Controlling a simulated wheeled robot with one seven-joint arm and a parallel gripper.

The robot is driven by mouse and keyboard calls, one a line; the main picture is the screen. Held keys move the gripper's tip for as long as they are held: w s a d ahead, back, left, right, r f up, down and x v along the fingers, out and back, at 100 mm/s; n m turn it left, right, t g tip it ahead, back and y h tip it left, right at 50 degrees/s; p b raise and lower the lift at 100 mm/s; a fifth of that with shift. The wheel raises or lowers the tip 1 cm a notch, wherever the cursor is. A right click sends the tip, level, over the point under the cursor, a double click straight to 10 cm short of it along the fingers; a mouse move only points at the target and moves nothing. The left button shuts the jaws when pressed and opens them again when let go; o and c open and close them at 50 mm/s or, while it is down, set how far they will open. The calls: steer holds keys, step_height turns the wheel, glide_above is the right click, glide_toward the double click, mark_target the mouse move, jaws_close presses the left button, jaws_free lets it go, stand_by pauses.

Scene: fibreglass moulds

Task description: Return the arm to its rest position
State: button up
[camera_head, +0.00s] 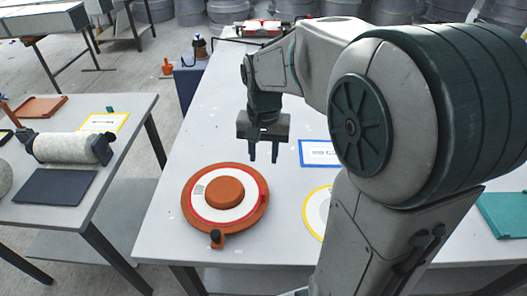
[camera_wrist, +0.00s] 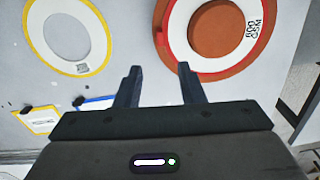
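My gripper (camera_head: 263,152) is at the end of my arm, raised above the white table (camera_head: 160,222) and pointing down. Its two dark fingers are apart with nothing between them; they also show open and empty in the wrist view (camera_wrist: 158,82). An orange-brown round mould (camera_head: 187,199) with a white ring and a raised centre lies on the table, below and left of my gripper in the head view. In the wrist view the mould (camera_wrist: 216,30) is at the upper right, beyond the fingertips. My arm's large elbow covers the right part of the table in the head view.
A yellow-edged ring (camera_wrist: 93,52) lies on the table, partly behind my arm in the head view. A blue-framed label (camera_head: 318,153) lies right of my gripper. A left table (camera_head: 125,133) holds a roller (camera_head: 65,148) and a dark pad (camera_head: 52,186). Grey drums stand at the back.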

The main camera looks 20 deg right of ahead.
steer(key=s+n+t, duration=0.3)
steer(key=s+n, duration=0.1)
steer(key=s, duration=0.8)
steer(key=shift+s+d+n, duration=0.15)
steer(key=shift+s+n, duration=0.2)
steer(key=shift+n, duration=0.05)
steer(key=shift+f, duration=0.1)
stand_by(0.5)
